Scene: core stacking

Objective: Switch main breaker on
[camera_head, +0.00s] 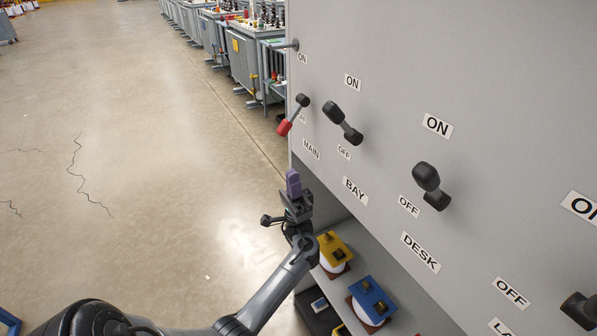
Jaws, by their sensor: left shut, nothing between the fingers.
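The main breaker lever (292,117) is at the left edge of the grey panel (370,40), with a black upper end and a red grip (284,128) that hangs down and to the left. The MAIN label (311,149) is below it and an ON label (302,58) is above it. A small label beside the lever is partly covered. My left gripper (293,182) points up below the red grip, apart from it, with its purple fingers shut and empty. My right gripper is not in view.
The BAY switch (343,122) and DESK switch (431,186) stick out to the right. Another black switch (580,309) is at the right edge. A shelf below holds a yellow-topped device (334,247) and a blue-topped device (372,299). Open floor (150,120) lies left.

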